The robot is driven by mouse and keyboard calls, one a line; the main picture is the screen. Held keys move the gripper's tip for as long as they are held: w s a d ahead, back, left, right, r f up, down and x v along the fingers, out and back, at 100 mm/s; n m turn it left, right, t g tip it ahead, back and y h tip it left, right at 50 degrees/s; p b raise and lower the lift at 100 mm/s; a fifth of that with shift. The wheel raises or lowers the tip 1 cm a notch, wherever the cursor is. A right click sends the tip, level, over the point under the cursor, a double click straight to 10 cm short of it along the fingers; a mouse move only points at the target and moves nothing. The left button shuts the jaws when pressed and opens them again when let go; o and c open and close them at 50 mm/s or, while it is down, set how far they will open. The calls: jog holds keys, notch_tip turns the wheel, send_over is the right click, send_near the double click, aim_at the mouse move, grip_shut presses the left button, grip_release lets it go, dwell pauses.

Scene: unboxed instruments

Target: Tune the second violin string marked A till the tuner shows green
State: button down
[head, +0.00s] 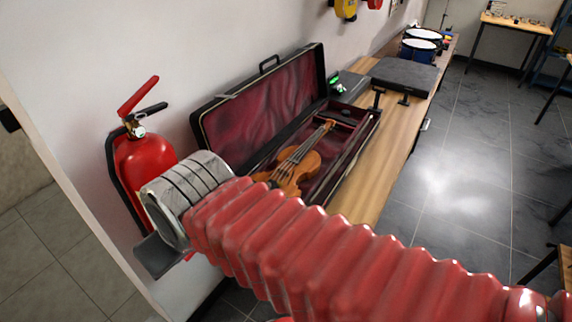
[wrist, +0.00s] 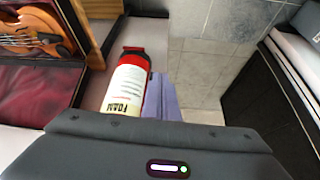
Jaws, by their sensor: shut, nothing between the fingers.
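The violin (head: 296,168) lies in its open case (head: 262,100), lined dark red, on the wooden bench. Its strings and pegs are too small to tell apart, and no mark A can be read. In the wrist view the violin's body (wrist: 32,30) shows at the top left, cut off by the edge. A small device with a green glow (head: 337,86), perhaps the tuner, sits beyond the case; its display cannot be read. My gripper (head: 158,256) is shut and empty, left of the case and well apart from the violin. Its dark grey housing fills the bottom of the wrist view (wrist: 160,145).
A red fire extinguisher (head: 146,158) hangs on the wall close behind my gripper; its label (wrist: 124,88) faces the wrist camera. A dark flat stand (head: 404,74) and blue drums (head: 420,46) are farther along the bench. The tiled floor at right (head: 465,165) is clear.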

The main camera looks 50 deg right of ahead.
jog(key=shift+w, duration=0.1)
jog(key=w+d+m+t+y, duration=0.1)
jog(key=w+d+m, duration=0.4)
jog(key=w+d, duration=0.95)
jog(key=d+f+m+h, duration=0.1)
jog(key=d+f+m, duration=0.1)
jog(key=d, duration=0.9)
jog(key=s+d+f+m+t+h, duration=0.1)
jog(key=d+f+m, duration=0.2)
jog(key=d, duration=0.9)
jog(key=s+d+f+m+t+h, duration=0.1)
jog(key=d+f+m+h, duration=0.1)
jog(key=d, duration=1)
jog(key=shift+s+f+m, duration=0.2)
jog(key=shift+f+m, duration=0.2)
jog(key=shift+f, duration=0.2)
jog(key=shift+f, duration=4.4)
